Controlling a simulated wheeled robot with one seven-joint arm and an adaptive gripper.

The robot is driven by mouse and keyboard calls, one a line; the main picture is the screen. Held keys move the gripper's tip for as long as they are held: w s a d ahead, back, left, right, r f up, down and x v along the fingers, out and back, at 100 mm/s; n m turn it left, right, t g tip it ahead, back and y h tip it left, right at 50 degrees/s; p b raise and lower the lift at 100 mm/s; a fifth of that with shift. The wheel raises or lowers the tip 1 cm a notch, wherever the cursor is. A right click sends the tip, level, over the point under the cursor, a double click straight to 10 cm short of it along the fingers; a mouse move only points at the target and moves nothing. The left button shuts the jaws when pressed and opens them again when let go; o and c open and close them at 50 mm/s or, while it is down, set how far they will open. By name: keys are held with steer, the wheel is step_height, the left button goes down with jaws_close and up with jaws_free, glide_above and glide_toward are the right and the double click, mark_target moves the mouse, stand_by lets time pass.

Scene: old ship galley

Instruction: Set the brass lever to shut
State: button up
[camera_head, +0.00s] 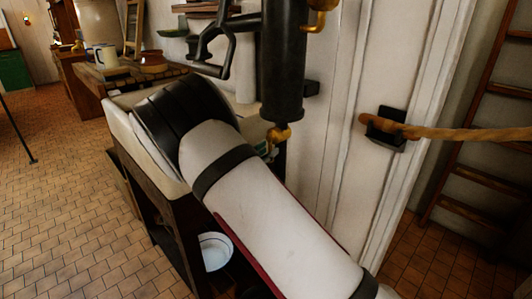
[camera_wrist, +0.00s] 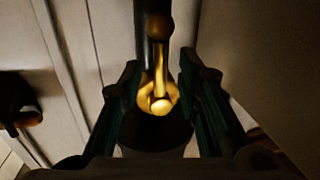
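In the wrist view, the brass lever (camera_wrist: 160,72) runs up the middle of the picture, with a round knob at its near end and a darker ball at its far end. A dark pipe stands behind it. My gripper (camera_wrist: 159,68) is open, its two fingers apart on either side of the lever, with visible gaps. In the head view, a black cylinder (camera_head: 283,60) has brass fittings (camera_head: 278,133) at its lower end and upper right. I cannot tell which fitting is the lever there. My arm's pale link covers the area below.
A wooden counter (camera_head: 128,80) with a mug (camera_head: 106,55) stands behind my arm. A white bowl (camera_head: 215,250) sits on a low shelf.

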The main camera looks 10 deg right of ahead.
steer(key=shift+c, duration=0.6)
jaws_close()
steer(key=n+p, duration=0.2)
steer(key=s+n+p, duration=0.1)
steer(key=shift+d+r+g+y, duration=0.3)
steer(key=shift+s+d+r+n+g+p, duration=0.25)
steer(key=shift+r+n+g+p, duration=0.45)
steer(key=shift+n, duration=1.4)
steer(key=shift+s+d+r+n+g+p, duration=0.1)
steer(key=shift+s+r+n+g+p, duration=0.6)
steer(key=shift+n, duration=1.4)
steer(key=shift+d+r+n+g+p, duration=0.15)
steer(key=shift+r+n+p, duration=0.3)
steer(key=shift+n+p, duration=1.1)
steer(key=shift+n+b, duration=0.55)
steer(key=shift+n, duration=0.1)
